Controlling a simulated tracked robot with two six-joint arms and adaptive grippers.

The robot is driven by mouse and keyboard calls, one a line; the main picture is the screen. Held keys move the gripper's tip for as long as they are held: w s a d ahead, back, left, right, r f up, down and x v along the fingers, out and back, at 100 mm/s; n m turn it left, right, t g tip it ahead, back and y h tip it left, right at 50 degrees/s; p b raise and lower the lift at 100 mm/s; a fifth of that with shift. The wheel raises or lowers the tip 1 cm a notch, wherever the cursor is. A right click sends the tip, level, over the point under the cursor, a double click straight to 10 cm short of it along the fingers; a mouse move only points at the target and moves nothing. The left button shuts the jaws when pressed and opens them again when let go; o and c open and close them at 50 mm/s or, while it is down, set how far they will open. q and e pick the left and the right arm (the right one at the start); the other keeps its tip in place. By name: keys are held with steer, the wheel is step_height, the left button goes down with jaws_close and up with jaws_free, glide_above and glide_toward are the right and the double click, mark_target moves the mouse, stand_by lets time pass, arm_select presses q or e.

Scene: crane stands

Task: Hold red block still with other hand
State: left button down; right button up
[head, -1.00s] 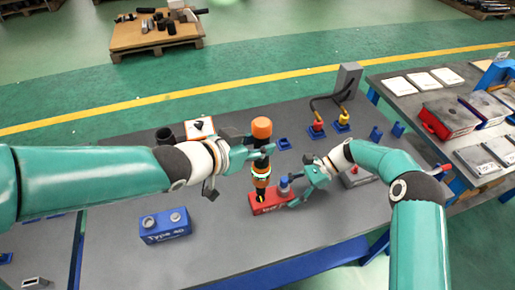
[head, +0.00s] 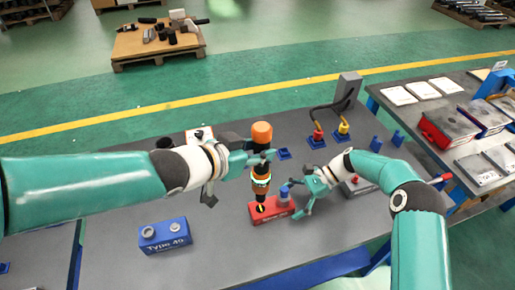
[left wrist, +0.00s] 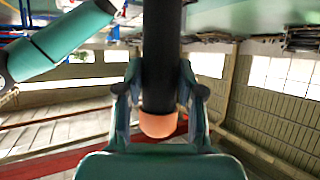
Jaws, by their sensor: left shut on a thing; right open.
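My left gripper (head: 262,160) is shut on a black tool with an orange top (head: 262,133) and an orange band, held upright. Its black shaft (left wrist: 162,60) and orange end also show between the fingers in the left wrist view. The tool's lower end is over the left part of the red block (head: 270,216); I cannot tell whether they touch. The red block lies on the grey table with a blue-grey round piece (head: 284,196) on its right part. My right gripper (head: 295,199) is open at the block's right end, its fingers partly hiding that end; contact is unclear.
A blue block marked Type 40 (head: 165,236) stands at the front left. Red and yellow plugs (head: 343,129) with cables stand at the back right. A side table (head: 450,85) with cases is at right. Bare table lies between the blue and red blocks.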

steer(key=shift+d+r, duration=0.1)
steer(key=v, duration=1.1)
steer(key=shift+w, duration=0.15)
steer(key=shift+d+r, duration=0.15)
steer(key=shift+d, duration=0.1)
